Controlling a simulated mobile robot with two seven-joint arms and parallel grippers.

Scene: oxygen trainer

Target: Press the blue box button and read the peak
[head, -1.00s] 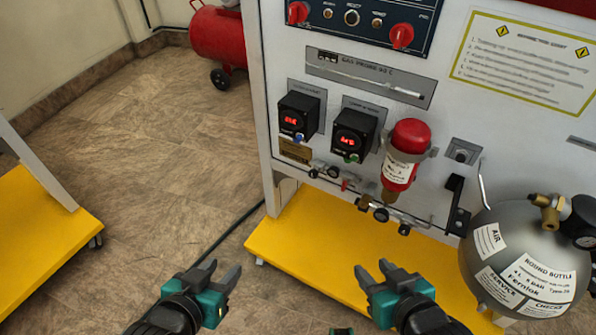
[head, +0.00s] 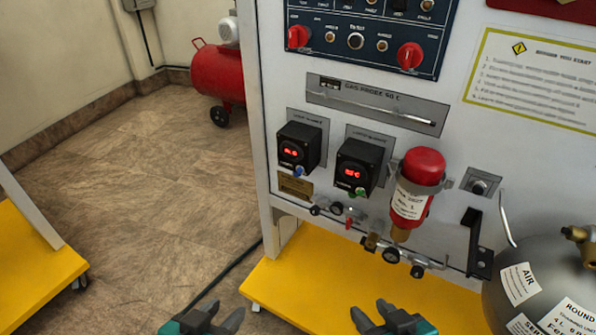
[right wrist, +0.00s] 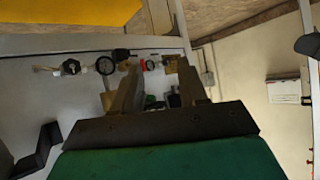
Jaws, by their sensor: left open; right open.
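Two black display boxes with red digits are mounted on the white panel. The left box (head: 298,149) has a blue button (head: 298,171) under its display. The right box (head: 358,166) has a green button (head: 360,191). The digits are too blurred to read surely. My left gripper (head: 222,318) is open and empty at the bottom edge, below and left of the boxes. My right gripper (head: 371,316) is open and empty, low in front of the yellow base. In the right wrist view its fingers (right wrist: 158,90) stand apart with the panel behind. Neither gripper touches a box.
A red cylinder (head: 416,186) and small valves and gauges (head: 392,254) stick out from the panel. A grey round bottle (head: 505,262) stands at right. The yellow base (head: 300,270) juts forward below. A red compressor tank (head: 205,72) stands at the back left. Floor at left is mostly clear.

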